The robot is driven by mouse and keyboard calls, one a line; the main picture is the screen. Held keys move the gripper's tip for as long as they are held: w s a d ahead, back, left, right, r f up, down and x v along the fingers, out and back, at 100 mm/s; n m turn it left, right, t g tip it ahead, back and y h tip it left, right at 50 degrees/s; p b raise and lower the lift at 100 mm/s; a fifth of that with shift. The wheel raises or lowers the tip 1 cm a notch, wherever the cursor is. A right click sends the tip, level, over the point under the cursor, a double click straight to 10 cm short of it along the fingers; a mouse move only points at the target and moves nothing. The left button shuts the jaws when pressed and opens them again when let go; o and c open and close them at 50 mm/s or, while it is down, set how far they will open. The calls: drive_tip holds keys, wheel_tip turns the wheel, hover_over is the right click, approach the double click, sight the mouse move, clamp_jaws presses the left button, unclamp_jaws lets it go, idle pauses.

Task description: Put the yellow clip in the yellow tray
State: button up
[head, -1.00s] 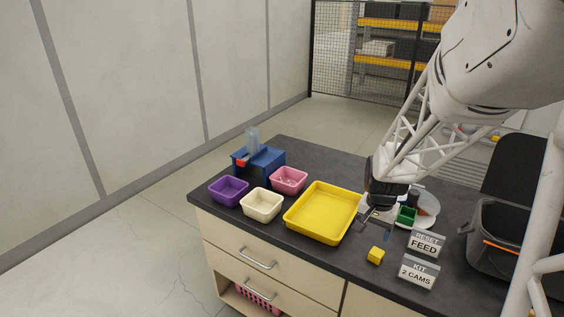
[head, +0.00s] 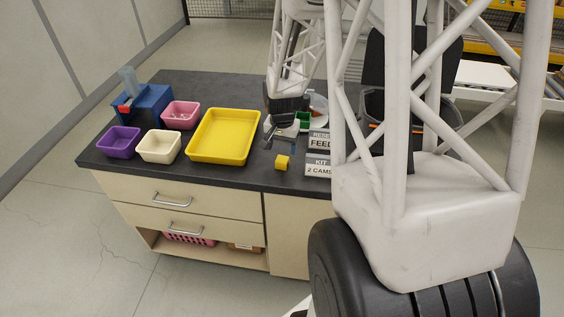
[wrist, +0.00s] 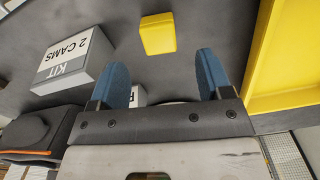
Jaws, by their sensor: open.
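The yellow clip (head: 282,162) is a small yellow block on the dark counter, right of the yellow tray near the front edge. It also shows in the wrist view (wrist: 157,34), at the top middle. The yellow tray (head: 247,152) is wide, shallow and empty; part of it shows at the right of the wrist view (wrist: 256,104). My gripper (head: 274,134) is above the counter, just behind the clip in the head view. In the wrist view its two blue fingers (wrist: 164,68) are apart with nothing between them. The clip lies beyond the fingertips, apart from them.
Purple (head: 119,142), cream (head: 160,146) and pink (head: 181,115) bins stand left of the tray, with a blue box (head: 144,102) behind. The "KIT 2 CAMS" sign (wrist: 74,62) stands close to the clip. A green item (head: 303,120) sits behind my gripper.

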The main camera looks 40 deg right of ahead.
sight(282, 159)
drive_tip(key=shift+f, duration=0.55)
drive_tip(key=shift+f, duration=0.15)
drive_tip(key=shift+f, duration=2.45)
drive_tip(key=c, duration=1.1)
drive_tip(key=shift+o, duration=0.2)
drive_tip(key=shift+r, duration=0.15)
